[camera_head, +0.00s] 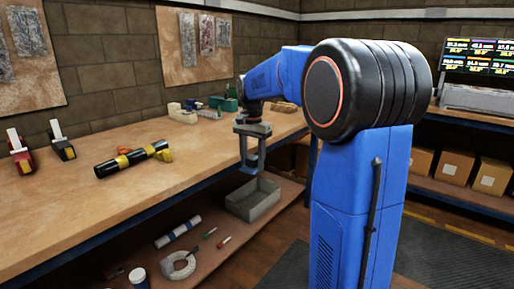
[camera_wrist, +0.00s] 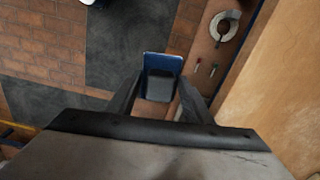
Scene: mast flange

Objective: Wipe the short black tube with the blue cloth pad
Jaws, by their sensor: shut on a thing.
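A black tube (camera_head: 132,159) with yellow bands lies on the wooden bench, left of centre in the head view. A small yellow piece (camera_head: 165,155) is at its right end. My gripper (camera_head: 250,168) hangs in front of the bench edge, to the right of the tube and apart from it. In the wrist view my gripper (camera_wrist: 162,88) is shut on a dark grey block with a blue face, which looks like the blue cloth pad (camera_wrist: 163,60). In the head view the pad is hard to make out. The tube does not show in the wrist view.
A grey bin (camera_head: 253,198) stands on the lower shelf below my gripper. A white tube (camera_head: 178,232), a ring-shaped roll (camera_head: 178,266) and small tools lie on that shelf. Two clamp-like tools (camera_head: 62,141) stand at the bench's left. Bench space between tube and edge is clear.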

